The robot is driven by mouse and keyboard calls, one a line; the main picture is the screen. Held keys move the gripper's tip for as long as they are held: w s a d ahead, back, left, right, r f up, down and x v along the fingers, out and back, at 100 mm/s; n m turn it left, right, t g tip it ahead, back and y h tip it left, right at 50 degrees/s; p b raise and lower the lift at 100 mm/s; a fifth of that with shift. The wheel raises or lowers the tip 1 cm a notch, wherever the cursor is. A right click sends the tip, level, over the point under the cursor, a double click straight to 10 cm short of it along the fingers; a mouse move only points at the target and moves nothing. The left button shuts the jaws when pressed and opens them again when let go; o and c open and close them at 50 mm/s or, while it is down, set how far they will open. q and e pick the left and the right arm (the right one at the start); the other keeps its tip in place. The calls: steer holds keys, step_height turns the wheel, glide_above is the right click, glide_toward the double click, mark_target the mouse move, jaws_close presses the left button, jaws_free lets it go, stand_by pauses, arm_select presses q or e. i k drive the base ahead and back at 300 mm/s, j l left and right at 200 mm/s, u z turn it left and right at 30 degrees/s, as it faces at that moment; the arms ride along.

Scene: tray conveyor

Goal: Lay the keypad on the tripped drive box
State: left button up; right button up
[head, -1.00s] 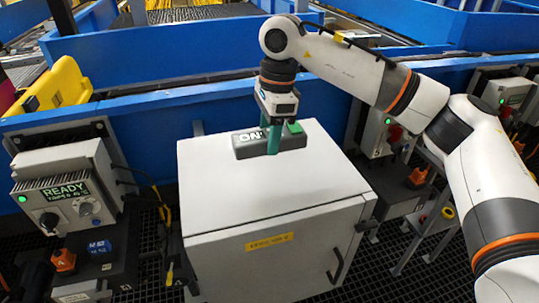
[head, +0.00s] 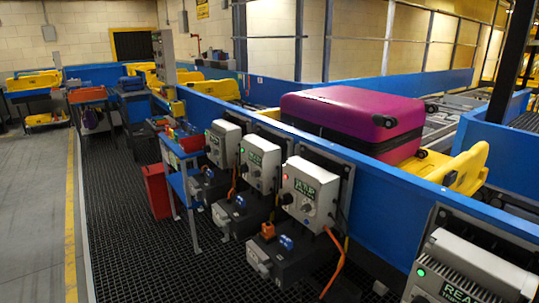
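The keypad is not in this view. Neither of my grippers is in view. A row of grey drive boxes runs along the blue conveyor wall. The drive box in the middle (head: 311,192) shows a red lamp at its left edge; its display text is not clearly readable. The drive box at the lower right (head: 470,270) shows a green lamp and a display starting with "REA". The drive box left of the middle one (head: 260,164) and the one beyond it (head: 222,143) stand farther back, with green lamps.
A purple suitcase (head: 350,115) lies on the conveyor behind the blue wall (head: 385,190). A blue stand (head: 183,180) and a red bin (head: 157,190) are left of the boxes. Dark units with orange cables sit below them. The grated floor (head: 150,255) is clear in front.

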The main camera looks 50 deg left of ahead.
mark_target(308, 167)
steer(key=i+j+u, duration=0.1)
steer(key=j, duration=0.4)
steer(key=i+j+u, duration=0.1)
steer(key=j, duration=0.35)
steer(key=i+j+u, duration=0.15)
steer(key=j, duration=0.3)
steer(key=i+j+u, duration=0.1)
steer(key=j, duration=0.35)
steer(key=i+j+u, duration=0.1)
steer(key=i+j, duration=0.2)
steer(key=i+j+u, duration=0.1)
steer(key=j, duration=0.4)
steer(key=i+j+u, duration=0.15)
steer(key=i+j, duration=0.2)
steer(key=j, duration=0.05)
